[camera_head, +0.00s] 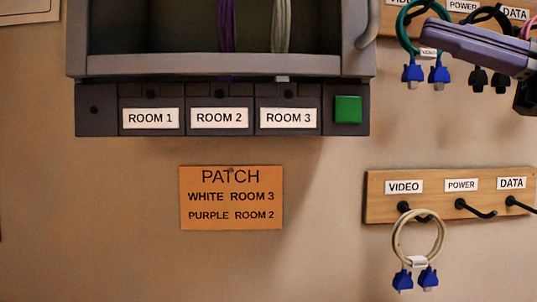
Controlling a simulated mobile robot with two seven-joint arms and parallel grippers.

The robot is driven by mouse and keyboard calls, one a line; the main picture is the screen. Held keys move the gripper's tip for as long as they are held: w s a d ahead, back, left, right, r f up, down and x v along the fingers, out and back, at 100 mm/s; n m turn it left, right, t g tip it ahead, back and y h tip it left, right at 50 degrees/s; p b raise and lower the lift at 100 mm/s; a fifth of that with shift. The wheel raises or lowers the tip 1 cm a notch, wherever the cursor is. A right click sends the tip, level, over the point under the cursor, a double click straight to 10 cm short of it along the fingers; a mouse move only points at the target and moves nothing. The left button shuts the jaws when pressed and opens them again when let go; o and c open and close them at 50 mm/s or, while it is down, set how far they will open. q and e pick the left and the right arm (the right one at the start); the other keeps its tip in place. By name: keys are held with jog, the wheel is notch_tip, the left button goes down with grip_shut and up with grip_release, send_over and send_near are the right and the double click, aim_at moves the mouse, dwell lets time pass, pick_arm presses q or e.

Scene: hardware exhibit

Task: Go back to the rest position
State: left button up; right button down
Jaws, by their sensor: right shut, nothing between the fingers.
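My right gripper (432,36) reaches in from the right edge at the upper right. It is shut and empty, in front of the upper cable rack, and hides part of it. I cannot tell whether it touches the hanging cables. My left gripper is not in view. A grey panel (222,66) on the wall has slots labelled ROOM 1, ROOM 2 and ROOM 3. A purple cable (226,25) runs down behind its ledge above ROOM 2, and a pale cable (281,25) runs down above ROOM 3. A green button (348,109) is at the panel's right end.
The upper rack (388,24) holds a green cable (405,38) with blue plugs and a black cable (478,80). The lower rack (385,211) has a pale coiled cable (397,246) on its VIDEO hook; its POWER hook is bare. An orange note (230,205) hangs below the panel.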

jog(key=w+d+f+m+t+h, duration=0.25)
jog(key=f+m+t+h, duration=0.25)
jog(key=f+m+h, duration=0.35)
jog(key=w+d+f+m+t+h, duration=0.25)
jog(key=f+m+t+h, duration=0.25)
jog(key=f+m+h, duration=0.4)
jog(key=s+d+f+m+g+h, duration=0.1)
jog(key=s+d+f+g+h, duration=0.25)
jog(key=s+f, duration=0.35)
jog(key=s+d+f+m+g+h, duration=0.2)
jog(key=s+d+f+g+h, duration=0.15)
jog(key=s+f, duration=0.4)
jog(key=s+d+f+g+h, duration=0.1)
jog(key=s+f+g, duration=0.15)
jog(key=s, duration=0.35)
jog(key=s+d+f+g+h, duration=0.1)
jog(key=s+d+g, duration=0.15)
jog(key=s, duration=0.35)
jog(key=s+a+f+m+g+y, duration=0.1)
jog(key=a+f+m+y, duration=0.2)
jog(key=a, duration=0.5)
jog(key=s+a+f+m+g+y, duration=0.1)
jog(key=a+m+y, duration=0.25)
jog(key=a, duration=0.55)
notch_tip(320, 180, up, 22)
jog(key=p, duration=2.2)
jog(key=shift+d+f+h, duration=0.15)
jog(key=shift+d+h, duration=0.15)
